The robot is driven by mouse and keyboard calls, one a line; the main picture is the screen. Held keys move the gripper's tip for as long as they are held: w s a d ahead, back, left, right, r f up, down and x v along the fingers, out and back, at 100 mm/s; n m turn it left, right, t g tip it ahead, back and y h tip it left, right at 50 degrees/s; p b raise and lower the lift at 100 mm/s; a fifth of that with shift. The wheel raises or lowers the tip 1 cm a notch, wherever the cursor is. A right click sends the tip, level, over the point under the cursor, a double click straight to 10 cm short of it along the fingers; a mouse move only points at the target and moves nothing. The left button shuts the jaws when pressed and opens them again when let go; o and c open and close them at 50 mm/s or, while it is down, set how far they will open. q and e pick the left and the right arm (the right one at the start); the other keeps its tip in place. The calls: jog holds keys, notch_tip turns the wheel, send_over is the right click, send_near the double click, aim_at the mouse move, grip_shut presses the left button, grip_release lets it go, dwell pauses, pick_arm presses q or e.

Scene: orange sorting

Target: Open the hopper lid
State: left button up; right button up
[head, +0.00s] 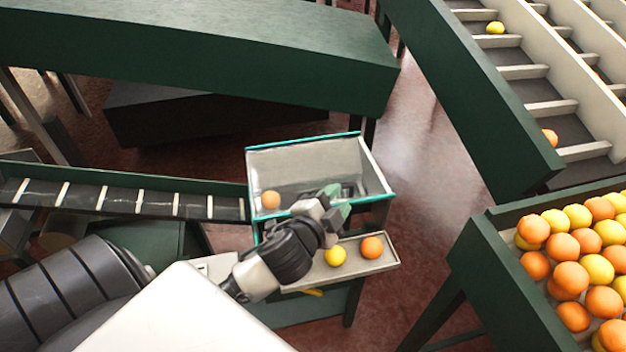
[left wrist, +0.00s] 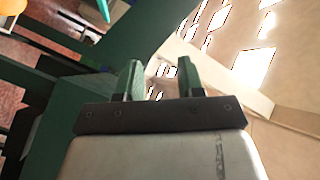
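The hopper (head: 380,172) is a box with a teal rim in the middle of the head view. Its grey inside shows from above, with one orange (head: 270,200) at its left. I cannot make out a separate lid; a pale slanted panel (head: 310,160) forms the back. My left gripper (head: 334,200) is over the hopper's front right part and hides some of it. In the left wrist view its two green fingers (left wrist: 160,78) stand apart with nothing between them. My right gripper is not in view.
A slatted conveyor (head: 120,200) meets the hopper's left side. A tray (head: 312,274) below the hopper's front holds a yellow fruit (head: 335,256) and an orange one (head: 372,247). A green bin (head: 510,270) full of fruit stands at right. Open floor (head: 425,200) lies between.

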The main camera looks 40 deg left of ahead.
pick_arm(q)
jog(key=w+d+r+m+g+h, duration=0.15)
jog(key=r+m+h, duration=0.25)
jog(key=m+h, duration=0.45)
jog(key=w+d+r+m+h, duration=0.3)
jog(key=r+m+h, duration=0.25)
jog(key=m, duration=0.55)
jog(key=s+a+f+m+g+y, duration=0.1)
jog(key=a+f+m+g+y, duration=0.25)
jog(key=a+m+g, duration=0.45)
jog(key=a+f+m+g+y, duration=0.2)
jog(key=a+m+g+y, duration=0.35)
jog(key=a, duration=0.45)
jog(key=p+x, duration=0.2)
jog(key=x, duration=0.2)
jog(key=p+x, duration=0.2)
jog(key=x, duration=0.3)
jog(key=shift+d, duration=0.25)
jog(key=shift+w+d+f, duration=0.1)
jog(key=shift+d+f, duration=0.1)
jog(key=shift+f, duration=0.3)
